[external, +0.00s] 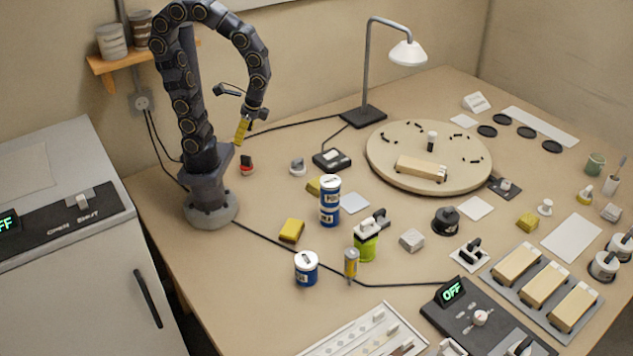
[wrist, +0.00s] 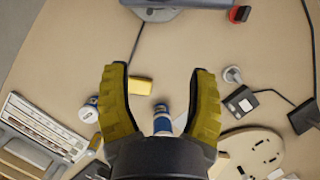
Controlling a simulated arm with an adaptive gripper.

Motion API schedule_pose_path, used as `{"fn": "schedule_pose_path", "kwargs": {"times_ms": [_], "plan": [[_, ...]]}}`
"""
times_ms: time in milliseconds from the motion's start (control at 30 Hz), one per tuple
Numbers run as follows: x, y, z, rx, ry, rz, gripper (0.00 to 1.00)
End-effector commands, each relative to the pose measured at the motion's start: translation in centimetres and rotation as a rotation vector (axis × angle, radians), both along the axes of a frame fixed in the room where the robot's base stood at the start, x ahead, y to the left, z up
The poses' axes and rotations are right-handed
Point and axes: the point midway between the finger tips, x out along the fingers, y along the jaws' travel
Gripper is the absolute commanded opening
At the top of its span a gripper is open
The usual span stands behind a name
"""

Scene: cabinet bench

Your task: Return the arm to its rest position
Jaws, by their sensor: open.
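My arm stands at the back left of the bench and curves up and over. My gripper (external: 243,129) hangs well above the table, left of the lamp. In the wrist view my gripper (wrist: 160,95) shows two yellow ridged fingers spread wide apart, with nothing between them. The bench top lies below, with a yellow block (wrist: 141,85) and a blue-and-white can (wrist: 162,122) seen in the gap between the fingers. No object touches the fingers.
A desk lamp (external: 371,70) and a round turntable (external: 385,165) stand right of my arm. Stacked blue cans (external: 329,200), a yellow block (external: 291,230) and a green container (external: 366,245) are in front. A grey cabinet (external: 70,240) stands left. A wall shelf (external: 105,66) is behind my arm.

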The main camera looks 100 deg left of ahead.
Motion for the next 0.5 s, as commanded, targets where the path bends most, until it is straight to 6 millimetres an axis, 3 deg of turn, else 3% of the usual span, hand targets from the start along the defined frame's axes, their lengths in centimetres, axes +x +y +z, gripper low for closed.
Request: {"fn": "schedule_pose_path", "kwargs": {"times_ms": [33, 200, 500], "plan": [[-0.5, -0.5, 3.0, -0.031, -0.21, 0.029, 0.58], [-1.8, -0.2, 2.7, -0.02, -0.207, 0.083, 0.58], [-1.7, -0.2, 2.8, -0.018, -0.207, 0.08, 0.58]]}}
